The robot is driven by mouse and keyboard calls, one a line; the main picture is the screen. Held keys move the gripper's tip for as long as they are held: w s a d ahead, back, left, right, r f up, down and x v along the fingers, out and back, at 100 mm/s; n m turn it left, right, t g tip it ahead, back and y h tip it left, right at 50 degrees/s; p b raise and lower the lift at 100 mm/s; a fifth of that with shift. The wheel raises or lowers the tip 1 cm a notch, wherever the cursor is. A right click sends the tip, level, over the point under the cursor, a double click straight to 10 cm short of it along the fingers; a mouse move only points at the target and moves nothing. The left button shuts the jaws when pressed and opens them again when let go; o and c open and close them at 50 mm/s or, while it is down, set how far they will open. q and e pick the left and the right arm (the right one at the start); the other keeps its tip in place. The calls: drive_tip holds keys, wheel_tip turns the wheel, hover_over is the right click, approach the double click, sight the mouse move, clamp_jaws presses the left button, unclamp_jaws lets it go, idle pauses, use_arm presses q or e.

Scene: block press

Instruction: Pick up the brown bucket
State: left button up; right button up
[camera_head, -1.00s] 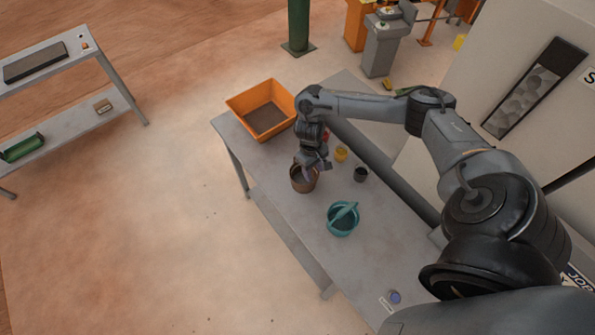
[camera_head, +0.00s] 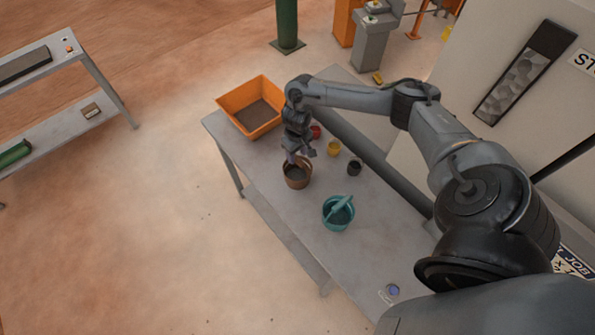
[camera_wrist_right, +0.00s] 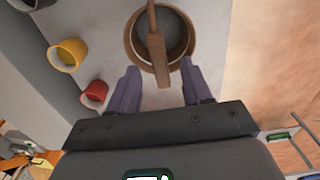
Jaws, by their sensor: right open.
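The brown bucket (camera_head: 297,176) stands upright on the grey table, between the orange bin and the teal bucket. In the right wrist view the brown bucket (camera_wrist_right: 177,45) shows from above, with its flat brown handle (camera_wrist_right: 155,42) running across the opening. My right gripper (camera_head: 300,157) is at the bucket's far rim in the head view. In the right wrist view its two purple-grey fingers (camera_wrist_right: 158,84) are apart, and the near end of the handle lies between them. Whether the fingers touch it I cannot tell. My left gripper is not in view.
An orange bin (camera_head: 255,107) stands at the table's far end. A teal bucket (camera_head: 338,213) is nearer. Red (camera_head: 315,132), yellow (camera_head: 334,148) and dark (camera_head: 354,168) cups stand to the right. A small blue item (camera_head: 392,291) lies at the near end of the table (camera_head: 290,225).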

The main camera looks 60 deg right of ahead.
sight(297, 158)
drive_tip(key=shift+s+f, duration=0.15)
drive_tip(key=shift+f, duration=1.7)
clamp_jaws()
